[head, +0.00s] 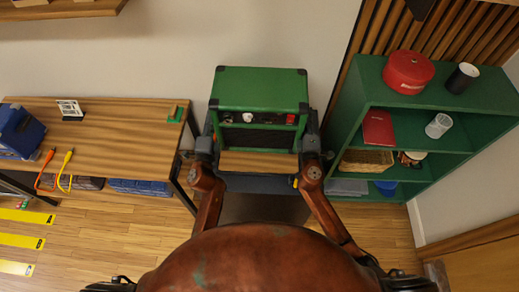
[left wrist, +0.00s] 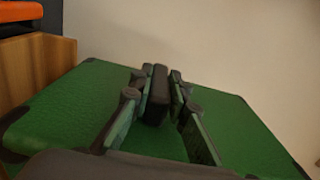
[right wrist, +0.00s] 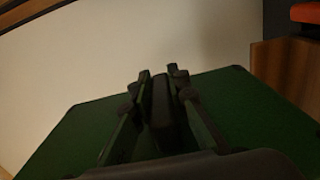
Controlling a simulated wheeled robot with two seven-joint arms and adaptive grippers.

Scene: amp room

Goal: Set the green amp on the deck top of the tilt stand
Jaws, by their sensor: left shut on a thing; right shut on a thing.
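The green amp (head: 260,90), with black corners, a knob panel and a dark grille, is upright in front of me in the head view. My left gripper (head: 208,128) is shut on the dark handle (left wrist: 156,92) at its left side. My right gripper (head: 310,128) is shut on the dark handle (right wrist: 162,108) at its right side. The tilt stand's wooden deck top (head: 258,163) shows as a strip below the amp's front, above a dark front edge. The amp hides the rest of the deck. I cannot tell whether the amp touches it.
A wooden bench (head: 120,140) with a blue case (head: 18,132) and hanging cables stands at left. A green shelf (head: 440,100) with a red pot (head: 408,70) stands close at right. The wall is behind the amp. Yellow strips (head: 22,240) lie on the floor.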

